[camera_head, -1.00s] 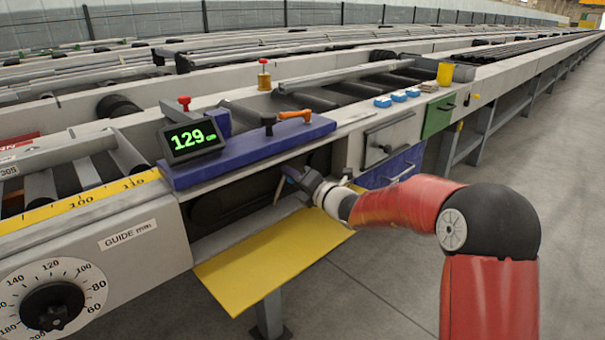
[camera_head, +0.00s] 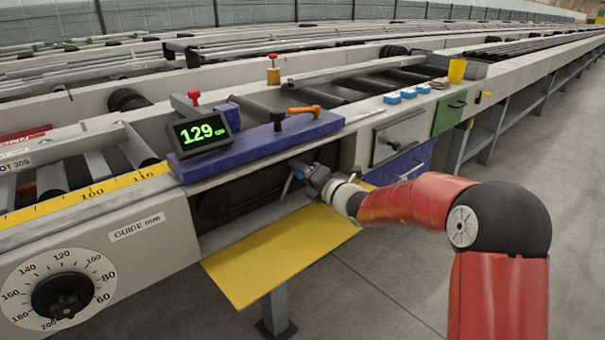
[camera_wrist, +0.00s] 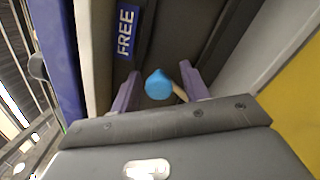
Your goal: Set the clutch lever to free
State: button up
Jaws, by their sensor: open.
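In the wrist view the clutch lever shows as a blue knob (camera_wrist: 159,85) on a pale rod, inside a dark recess. A blue plate lettered FREE (camera_wrist: 126,31) is beyond it, up and to the left in that view. My gripper (camera_wrist: 158,92) is open, with one purple finger on each side of the knob. In the head view my gripper (camera_head: 303,174) is at the opening under the blue panel (camera_head: 255,143), and the lever is hard to make out there.
A yellow flap (camera_head: 280,255) hangs open below the recess. A display reading 129 (camera_head: 201,131), a black knob (camera_head: 278,118) and an orange handle (camera_head: 304,111) stand on the blue panel above. Grey, green and blue drawer fronts are to the right. The floor in front is clear.

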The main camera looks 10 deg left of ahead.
jog(key=v, duration=0.7)
jog(key=shift+s+d+b, duration=0.25)
jog(key=shift+d+b, duration=0.1)
jog(key=s+d+r+n+g+h, duration=0.2)
jog(key=s+n+g, duration=0.5)
jog(key=s+n, duration=1.15)
jog(key=s+d+f+n+h, duration=0.2)
jog(key=s+d+n+h, duration=0.4)
jog(key=d, duration=0.5)
jog(key=s+d+f+n+t+h, duration=0.1)
jog(key=s+d+f+n+h, duration=0.1)
jog(key=s+d+n+h, duration=0.4)
jog(key=s+d+n, duration=0.4)
jog(key=s+n, duration=0.1)
jog(key=n, duration=0.2)
jog(key=shift+d+t, duration=0.3)
jog(key=shift+d, duration=0.1)
jog(key=shift+c, duration=0.3)
